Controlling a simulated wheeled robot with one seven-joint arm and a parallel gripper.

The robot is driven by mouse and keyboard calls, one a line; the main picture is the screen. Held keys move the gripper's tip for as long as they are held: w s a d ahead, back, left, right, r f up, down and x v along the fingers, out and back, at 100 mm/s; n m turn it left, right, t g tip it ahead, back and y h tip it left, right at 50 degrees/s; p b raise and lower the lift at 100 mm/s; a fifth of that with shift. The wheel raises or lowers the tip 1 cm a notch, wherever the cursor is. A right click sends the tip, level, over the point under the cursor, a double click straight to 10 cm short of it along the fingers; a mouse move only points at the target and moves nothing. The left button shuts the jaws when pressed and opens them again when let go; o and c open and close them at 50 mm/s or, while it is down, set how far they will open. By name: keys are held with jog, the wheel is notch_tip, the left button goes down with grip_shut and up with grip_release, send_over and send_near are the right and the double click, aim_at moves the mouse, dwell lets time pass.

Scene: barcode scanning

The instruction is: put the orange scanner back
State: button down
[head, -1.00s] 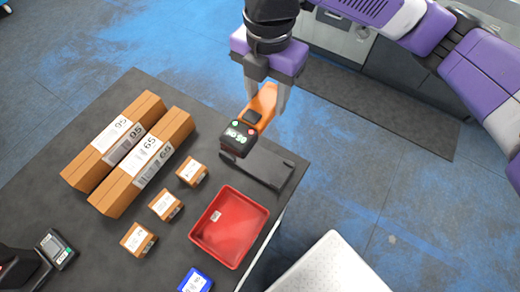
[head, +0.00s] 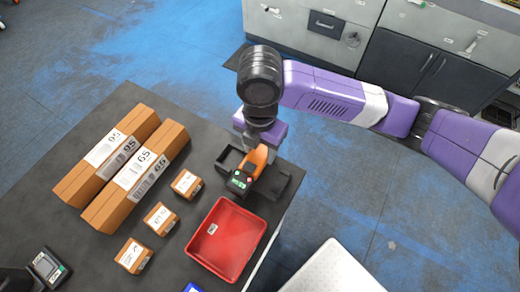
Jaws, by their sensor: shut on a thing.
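The orange scanner (head: 256,161) has an orange handle and a dark head with a small lit display. My gripper (head: 262,158) is shut on its handle and points down over the far right part of the table. The dark holder (head: 276,184) lies on the table under and around the scanner, partly hidden by it and by my gripper. I cannot tell whether the scanner touches the holder.
A red tray (head: 192,248) is just in front of the holder. Small boxes (head: 159,218) and two long cartons (head: 150,172) stand to the left. Another device (head: 47,265) is at the bottom left. A white surface (head: 335,270) lies to the right of the table.

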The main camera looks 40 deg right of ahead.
aim_at(260, 152)
jog(key=shift+f, duration=0.55)
jog(key=shift+f, duration=0.15)
jog(key=c, duration=1)
grip_release()
jog(key=shift+o, duration=0.2)
notch_tip(260, 152, up, 12)
